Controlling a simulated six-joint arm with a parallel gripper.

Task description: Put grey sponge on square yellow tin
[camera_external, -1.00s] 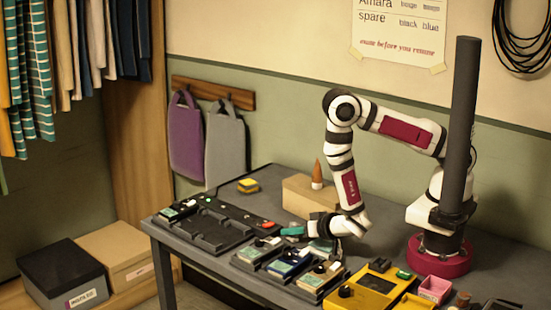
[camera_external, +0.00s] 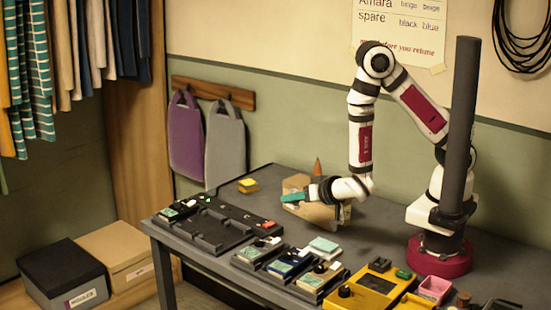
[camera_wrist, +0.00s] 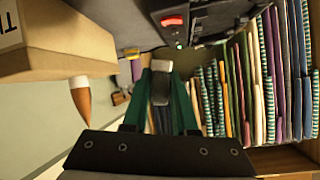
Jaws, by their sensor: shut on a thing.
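My gripper (camera_external: 297,198) has teal fingers and is raised above the table, in front of the cardboard box. In the wrist view its fingers (camera_wrist: 161,92) are shut on a small grey block, which I take for the grey sponge (camera_wrist: 160,88). In the external view the sponge is too small to make out at the fingertips. A bit of yellow, perhaps the same tin (camera_wrist: 137,69), shows beyond the fingers in the wrist view.
A cardboard box (camera_external: 297,186) with a brown cone (camera_external: 317,168) stands close behind my gripper. A dark pedalboard (camera_external: 215,226) lies at the left. Several pedals, a yellow device (camera_external: 372,284) and a pink box (camera_external: 435,289) fill the front. Clear table lies around the tin.

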